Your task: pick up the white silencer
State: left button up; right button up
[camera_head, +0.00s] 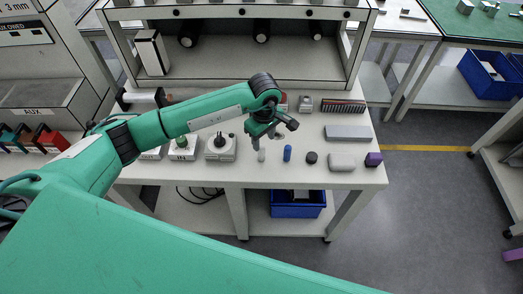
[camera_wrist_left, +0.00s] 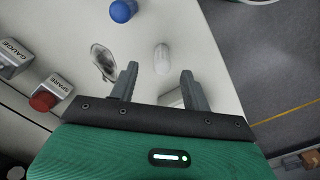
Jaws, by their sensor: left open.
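The white silencer (camera_head: 261,155) is a small pale cylinder standing near the front edge of the white table. It also shows in the left wrist view (camera_wrist_left: 162,58), just beyond the fingertips and roughly midway between them. My left gripper (camera_head: 267,138) is above the table, close to the silencer. In the left wrist view the two fingers (camera_wrist_left: 160,73) are spread apart with nothing held between them. I cannot tell the exact height gap to the silencer. My right gripper is not in view.
A blue cylinder (camera_head: 287,153) stands right of the silencer, then a dark round piece (camera_head: 311,157), a white block (camera_head: 342,161) and a purple block (camera_head: 373,159). A grey box (camera_head: 347,132) lies behind them. A light-grey device (camera_head: 220,154) stands to the left.

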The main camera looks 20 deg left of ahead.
aim_at(261, 146)
pick_arm(q)
jog(key=shift+a+f+p, duration=0.1)
jog(key=shift+f+p, duration=0.2)
jog(key=shift+f, duration=0.05)
jog(key=f, duration=0.1)
jog(key=f+p, duration=0.1)
jog(key=f, duration=0.1)
jog(key=shift+a+f+p, duration=0.2)
jog(key=shift+a+p, duration=0.05)
jog(key=shift+p, duration=0.1)
jog(key=shift+f, duration=0.45)
jog(key=c, duration=1)
